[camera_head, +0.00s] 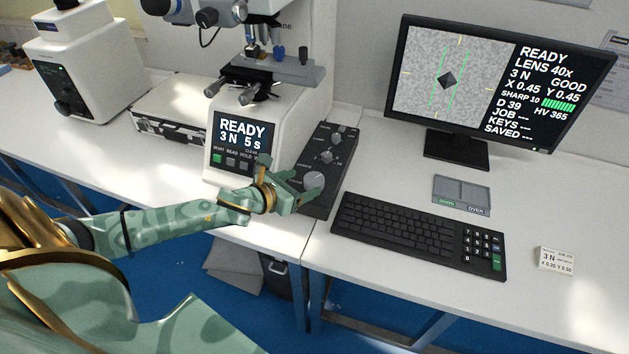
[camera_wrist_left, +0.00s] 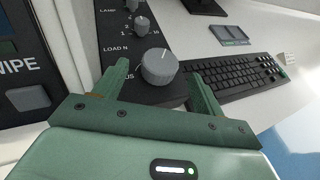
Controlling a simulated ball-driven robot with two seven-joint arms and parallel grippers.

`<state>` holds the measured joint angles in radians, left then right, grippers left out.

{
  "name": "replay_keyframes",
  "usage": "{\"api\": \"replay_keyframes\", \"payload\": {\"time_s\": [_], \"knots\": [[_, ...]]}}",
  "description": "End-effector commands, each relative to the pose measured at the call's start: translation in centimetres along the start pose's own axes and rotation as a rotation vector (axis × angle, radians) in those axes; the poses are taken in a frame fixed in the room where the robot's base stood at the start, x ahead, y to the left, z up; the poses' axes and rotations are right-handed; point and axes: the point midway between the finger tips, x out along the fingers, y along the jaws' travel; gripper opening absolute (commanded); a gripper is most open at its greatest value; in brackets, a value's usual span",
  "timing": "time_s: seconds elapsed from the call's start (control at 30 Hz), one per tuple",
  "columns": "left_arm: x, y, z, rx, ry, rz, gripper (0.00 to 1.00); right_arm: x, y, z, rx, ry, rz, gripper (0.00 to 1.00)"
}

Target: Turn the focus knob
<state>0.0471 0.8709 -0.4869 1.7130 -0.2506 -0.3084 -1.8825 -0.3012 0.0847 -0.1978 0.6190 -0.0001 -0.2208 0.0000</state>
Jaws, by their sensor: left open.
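The focus knob (camera_head: 314,180) is the large grey dial at the near end of a dark control box (camera_head: 322,160) with smaller knobs. In the left wrist view the focus knob (camera_wrist_left: 159,67) lies just beyond and between my fingertips, with a pale mark on its top. My left gripper (camera_head: 291,187) is open, to the left of the knob in the head view. I cannot tell whether a finger touches the knob. My right gripper is not in view.
The tester (camera_head: 289,105) with its READY screen (camera_head: 241,138) stands left of the control box. A keyboard (camera_head: 415,226) lies close on the right. A monitor (camera_head: 492,80) showing a diamond mark stands behind. A two-part tray (camera_head: 461,180) and a job card (camera_head: 554,260) lie farther right.

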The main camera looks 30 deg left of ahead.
Motion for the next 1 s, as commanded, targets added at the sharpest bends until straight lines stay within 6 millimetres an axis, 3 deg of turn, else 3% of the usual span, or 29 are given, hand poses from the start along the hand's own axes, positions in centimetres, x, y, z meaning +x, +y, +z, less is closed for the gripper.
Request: {"api": "replay_keyframes", "payload": {"time_s": [0.1, 0.3, 0.67, 0.83, 1.0], "knots": [[2.7, 0.0, -0.1, -0.001, -0.002, 0.000, 0.70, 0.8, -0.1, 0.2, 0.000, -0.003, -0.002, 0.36], [5.1, 0.0, -0.1, -0.001, 0.000, 0.000, 0.70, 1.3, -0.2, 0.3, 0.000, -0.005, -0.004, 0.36], [5.6, 0.0, 0.0, -0.001, 0.000, -0.001, 0.70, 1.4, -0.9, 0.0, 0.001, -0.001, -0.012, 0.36], [5.6, 0.0, 0.0, -0.001, 0.000, 0.000, 0.25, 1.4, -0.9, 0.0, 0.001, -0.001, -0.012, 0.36], [5.6, 0.0, 0.0, -0.002, 0.000, 0.002, 0.25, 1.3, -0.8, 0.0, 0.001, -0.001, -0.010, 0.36]]}}
